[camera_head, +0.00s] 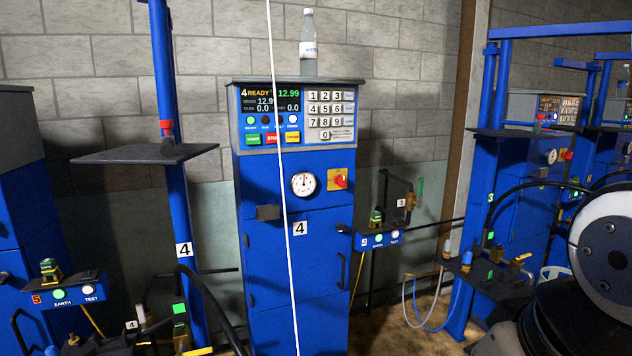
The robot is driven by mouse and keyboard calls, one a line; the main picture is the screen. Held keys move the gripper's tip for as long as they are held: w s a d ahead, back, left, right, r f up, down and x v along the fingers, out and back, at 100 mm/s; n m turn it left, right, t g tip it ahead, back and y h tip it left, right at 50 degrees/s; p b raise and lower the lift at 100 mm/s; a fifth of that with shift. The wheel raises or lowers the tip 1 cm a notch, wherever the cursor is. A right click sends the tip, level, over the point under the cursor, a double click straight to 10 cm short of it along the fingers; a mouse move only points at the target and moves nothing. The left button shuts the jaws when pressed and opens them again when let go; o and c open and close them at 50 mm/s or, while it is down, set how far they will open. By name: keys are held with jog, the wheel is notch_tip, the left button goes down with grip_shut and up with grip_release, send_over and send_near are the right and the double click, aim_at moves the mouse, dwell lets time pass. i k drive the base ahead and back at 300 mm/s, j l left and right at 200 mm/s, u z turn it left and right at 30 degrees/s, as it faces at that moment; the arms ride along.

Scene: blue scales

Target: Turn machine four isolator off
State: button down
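The machine marked 4 is a tall blue cabinet (258,235) in the middle of the view. Its isolator (340,181) is a red rotary knob on a yellow plate, at the right of the front, right of a round white gauge (304,183). Its exact setting is too small to read. The display (270,98) above is lit and reads "4 READY" and 12.99. The keypad (331,114) is beside it. My gripper is not in view; only a white and black part of my arm shows at the right edge.
A thin white line (280,150) hangs in front of the cabinet. A bottle (308,45) stands on top. A flat dark shelf (140,153) juts out at left. A small blue earth-test box (380,238) sits right of the cabinet. Machine 3 (515,190) stands further right.

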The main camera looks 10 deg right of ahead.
aim_at(340, 179)
jog(key=i+l+z, duration=0.25)
jog(key=i+l, duration=0.3)
jog(key=i+l+z, duration=0.3)
jog(key=i+l, duration=0.25)
